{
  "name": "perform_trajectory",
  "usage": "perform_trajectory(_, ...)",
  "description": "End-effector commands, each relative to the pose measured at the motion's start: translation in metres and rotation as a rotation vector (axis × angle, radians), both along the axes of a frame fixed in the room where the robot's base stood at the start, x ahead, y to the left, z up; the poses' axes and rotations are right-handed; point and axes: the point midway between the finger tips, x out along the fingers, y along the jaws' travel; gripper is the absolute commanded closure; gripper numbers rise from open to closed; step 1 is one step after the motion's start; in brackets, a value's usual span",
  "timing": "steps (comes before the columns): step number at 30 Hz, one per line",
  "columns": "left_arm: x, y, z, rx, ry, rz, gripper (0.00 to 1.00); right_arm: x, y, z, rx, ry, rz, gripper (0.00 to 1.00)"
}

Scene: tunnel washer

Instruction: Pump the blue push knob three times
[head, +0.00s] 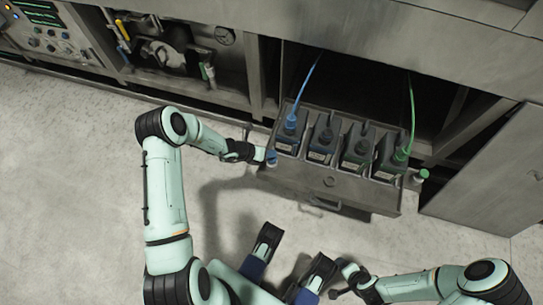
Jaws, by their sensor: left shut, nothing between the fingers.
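The blue push knob (271,155) sticks out at the left end of the grey drawer (325,183). My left gripper (260,154) is shut and empty, with its fingertips right at the left side of the knob. I cannot tell whether they touch it or how far the knob is pressed in. My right gripper (342,281) is low in the picture, well away from the drawer, and its finger opening is not clear.
The drawer holds several dark canisters; a blue hose (306,85) and a green hose (411,115) run up from two. A green knob (423,174) is at its right end. A grey panel (495,175) stands at the right. Pale floor (85,200) is clear on the left.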

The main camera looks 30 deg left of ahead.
Motion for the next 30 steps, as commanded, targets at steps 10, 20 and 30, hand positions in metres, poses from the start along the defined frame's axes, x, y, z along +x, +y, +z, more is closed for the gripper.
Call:
perform_trajectory(10, 0.0000, -0.0008, 0.0012, -0.001, -0.002, -0.001, 1.00, -0.0002, 0.0000, 0.0030, 0.000, -0.001, 0.000, 0.15)
perform_trajectory(20, 0.0003, -0.0004, -0.0024, -0.001, -0.002, -0.001, 1.00, 0.0000, 0.0000, 0.0002, 0.000, 0.000, 0.000, 0.15)
perform_trajectory(30, 0.0004, 0.0000, -0.0078, 0.000, -0.002, -0.001, 1.00, 0.0000, 0.0000, -0.0028, 0.000, 0.001, 0.000, 0.15)
